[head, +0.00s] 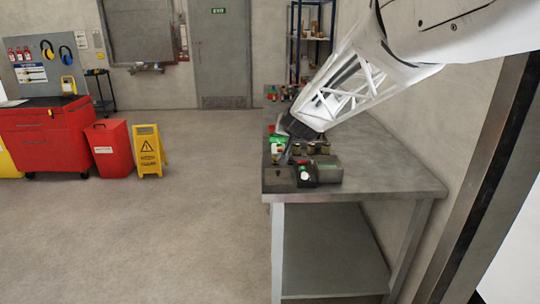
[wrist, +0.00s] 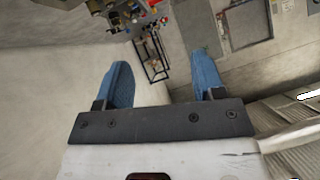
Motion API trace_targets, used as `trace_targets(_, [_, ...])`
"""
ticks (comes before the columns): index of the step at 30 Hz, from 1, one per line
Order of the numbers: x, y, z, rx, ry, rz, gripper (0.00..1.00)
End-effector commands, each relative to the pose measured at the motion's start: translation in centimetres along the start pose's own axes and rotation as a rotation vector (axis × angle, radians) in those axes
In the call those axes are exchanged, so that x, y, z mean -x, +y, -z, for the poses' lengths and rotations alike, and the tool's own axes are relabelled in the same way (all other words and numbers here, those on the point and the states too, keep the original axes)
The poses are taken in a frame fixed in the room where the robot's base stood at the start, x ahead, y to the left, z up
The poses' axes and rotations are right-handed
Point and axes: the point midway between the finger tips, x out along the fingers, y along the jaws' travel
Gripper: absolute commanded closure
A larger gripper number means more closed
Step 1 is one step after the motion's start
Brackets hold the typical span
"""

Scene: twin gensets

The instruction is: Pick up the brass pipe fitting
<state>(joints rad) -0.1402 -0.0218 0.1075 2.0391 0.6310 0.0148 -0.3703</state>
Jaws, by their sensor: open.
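Small brass-coloured pieces (head: 312,148) sit among the clutter on the near part of the grey workbench (head: 385,179). They are too small and crowded for me to tell which one is the brass pipe fitting. My gripper (head: 287,154) hangs over the bench's left side, close to these pieces, and partly hides them. In the wrist view my gripper (wrist: 163,72) shows two blue fingers spread wide apart with nothing between them. A cluster of small items (wrist: 130,14) lies beyond the fingers at the top of that view.
A dark box (head: 328,173) stands at the bench's near left edge. The bench's right front is clear. A wall runs along the bench's right side.

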Motion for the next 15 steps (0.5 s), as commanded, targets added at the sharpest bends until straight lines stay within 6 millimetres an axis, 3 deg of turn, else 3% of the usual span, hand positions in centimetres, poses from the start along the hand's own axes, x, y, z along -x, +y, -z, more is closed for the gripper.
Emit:
trace_targets(1, [-1.5,-0.2,0.4,-0.006,0.018,-0.008,0.37])
trace_targets(15, [-13.2,-1.5,4.0,-0.056,0.202,-0.129,0.37])
